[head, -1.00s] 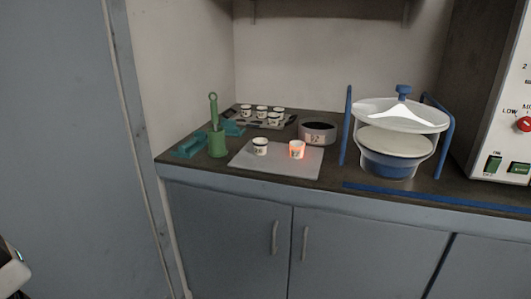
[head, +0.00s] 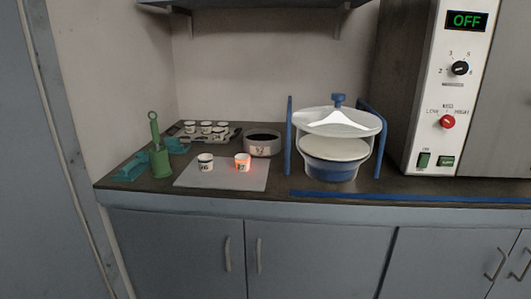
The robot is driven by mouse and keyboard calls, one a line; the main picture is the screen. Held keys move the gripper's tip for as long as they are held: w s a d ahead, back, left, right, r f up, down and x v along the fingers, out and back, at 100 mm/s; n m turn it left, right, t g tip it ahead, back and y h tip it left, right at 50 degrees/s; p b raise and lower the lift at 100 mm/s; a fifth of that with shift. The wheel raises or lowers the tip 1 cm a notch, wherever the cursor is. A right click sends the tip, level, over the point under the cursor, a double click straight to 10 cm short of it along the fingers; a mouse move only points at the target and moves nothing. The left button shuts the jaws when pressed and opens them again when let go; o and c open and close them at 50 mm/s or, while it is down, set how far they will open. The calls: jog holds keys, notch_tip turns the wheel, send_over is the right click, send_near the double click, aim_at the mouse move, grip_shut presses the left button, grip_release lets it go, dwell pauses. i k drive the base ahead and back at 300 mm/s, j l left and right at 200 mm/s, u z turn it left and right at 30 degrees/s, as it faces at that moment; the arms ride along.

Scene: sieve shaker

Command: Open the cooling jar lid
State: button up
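The cooling jar (head: 334,172) stands on the bench between two blue uprights, right of the middle of the head view. It has a blue base and a pale plate inside. Its lid (head: 357,124) is a clear to white dome with a blue knob (head: 338,100) on top. The lid appears to sit over the jar, with the plate showing below its rim. I cannot tell from here whether it is fully seated. My gripper is not in view.
A glowing orange-lit cup (head: 242,162) and a white cup (head: 205,162) stand on a grey mat (head: 225,181). A round dark-topped container (head: 262,143), a tray of cups (head: 182,133) and a green holder (head: 160,163) are left. A control cabinet reading OFF (head: 438,90) stands right. A blue strip (head: 400,196) runs along the bench front.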

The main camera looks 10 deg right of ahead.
aim_at(337, 97)
jog(key=i+j, duration=0.15)
jog(key=i, duration=0.4)
jog(key=i+j, duration=0.2)
jog(key=i, duration=0.35)
